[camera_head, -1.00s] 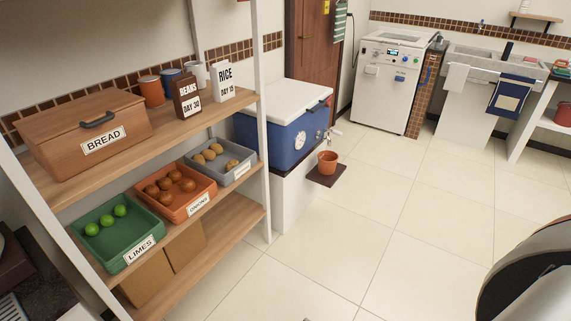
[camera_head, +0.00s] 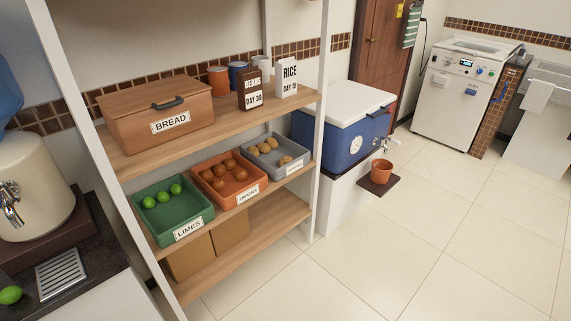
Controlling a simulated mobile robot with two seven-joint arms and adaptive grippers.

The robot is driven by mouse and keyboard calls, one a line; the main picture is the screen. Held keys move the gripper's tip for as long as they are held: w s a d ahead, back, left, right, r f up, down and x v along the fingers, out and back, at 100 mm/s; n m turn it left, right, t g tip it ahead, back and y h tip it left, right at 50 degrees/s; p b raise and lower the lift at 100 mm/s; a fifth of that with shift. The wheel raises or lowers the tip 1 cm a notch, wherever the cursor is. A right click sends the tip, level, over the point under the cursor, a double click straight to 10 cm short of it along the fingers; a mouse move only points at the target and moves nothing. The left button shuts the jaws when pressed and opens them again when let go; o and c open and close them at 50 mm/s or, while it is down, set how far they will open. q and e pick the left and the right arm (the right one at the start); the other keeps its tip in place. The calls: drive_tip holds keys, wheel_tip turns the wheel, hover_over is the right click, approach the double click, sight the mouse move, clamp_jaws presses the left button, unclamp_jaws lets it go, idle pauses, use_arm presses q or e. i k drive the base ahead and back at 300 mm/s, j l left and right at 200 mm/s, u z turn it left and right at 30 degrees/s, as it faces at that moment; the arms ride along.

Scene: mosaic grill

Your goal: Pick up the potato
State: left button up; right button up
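Several tan, potato-like lumps (camera_head: 264,147) lie in a grey tray (camera_head: 292,170) on the middle shelf of the rack. The tray's front label is too small to read. To its left is an orange tray (camera_head: 250,201) of brown round items labelled ONIONS. Further left is a green tray (camera_head: 160,228) with three limes, labelled LIMES. Neither of my grippers shows in this view.
The upper shelf holds a wooden bread box (camera_head: 150,112), mugs, and BEANS and RICE packs. White rack posts (camera_head: 319,130) stand in front. A blue cooler (camera_head: 335,143) is to the right, with a small pot (camera_head: 381,170) under its tap. Tiled floor (camera_head: 400,250) is clear.

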sight(284, 159)
drive_tip(key=i+l+u, duration=0.2)
drive_tip(key=i+l, duration=1.05)
drive_tip(key=l, duration=0.1)
